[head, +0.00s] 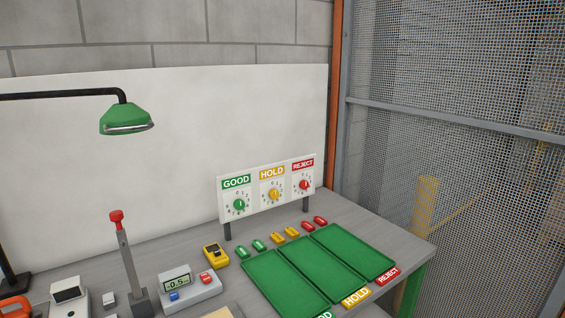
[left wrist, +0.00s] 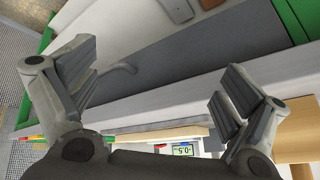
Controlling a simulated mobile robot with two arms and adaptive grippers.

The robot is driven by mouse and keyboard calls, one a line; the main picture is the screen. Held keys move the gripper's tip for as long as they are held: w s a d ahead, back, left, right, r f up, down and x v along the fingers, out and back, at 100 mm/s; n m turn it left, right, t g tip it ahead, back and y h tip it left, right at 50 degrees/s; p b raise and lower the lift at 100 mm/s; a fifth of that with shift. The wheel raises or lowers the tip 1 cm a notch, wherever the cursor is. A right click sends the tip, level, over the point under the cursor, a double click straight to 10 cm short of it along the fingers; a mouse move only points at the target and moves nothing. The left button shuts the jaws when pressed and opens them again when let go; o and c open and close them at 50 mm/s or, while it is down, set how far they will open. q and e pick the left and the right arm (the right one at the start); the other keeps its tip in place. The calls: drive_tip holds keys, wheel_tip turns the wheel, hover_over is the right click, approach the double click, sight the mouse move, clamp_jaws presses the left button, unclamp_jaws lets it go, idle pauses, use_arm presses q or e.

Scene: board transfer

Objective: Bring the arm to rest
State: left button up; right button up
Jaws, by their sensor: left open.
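My left gripper (left wrist: 160,88) shows in the left wrist view, its two grey fingers spread wide apart. It is open, and nothing is held between the fingertips. Behind the fingers are pale and dark grey surfaces, and I cannot tell how far off they are. Neither arm shows in the head view, and my right gripper is in no view.
The grey bench (head: 350,212) holds three green trays (head: 322,262), a GOOD/HOLD/REJECT dial board (head: 268,190), a meter with a display (head: 176,281), a yellow device (head: 215,255) and a red-topped post (head: 127,255). A green lamp (head: 126,118) hangs above. Mesh fencing (head: 460,130) stands at right.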

use_arm(q)
drive_tip(key=s+d+f+g+h, duration=0.1)
drive_tip(key=s+d+f+g, duration=0.15)
drive_tip(key=s, duration=0.45)
wheel_tip(320, 180, down, 29)
drive_tip(key=s+a+g, duration=0.1)
drive_tip(key=s+g, duration=0.1)
drive_tip(key=s+a+f, duration=0.3)
drive_tip(key=s+f, duration=1)
drive_tip(key=s, duration=0.2)
drive_tip(key=shift+s+f+g, duration=0.15)
drive_tip(key=shift+f+g, duration=0.15)
drive_tip(key=shift+g, duration=0.05)
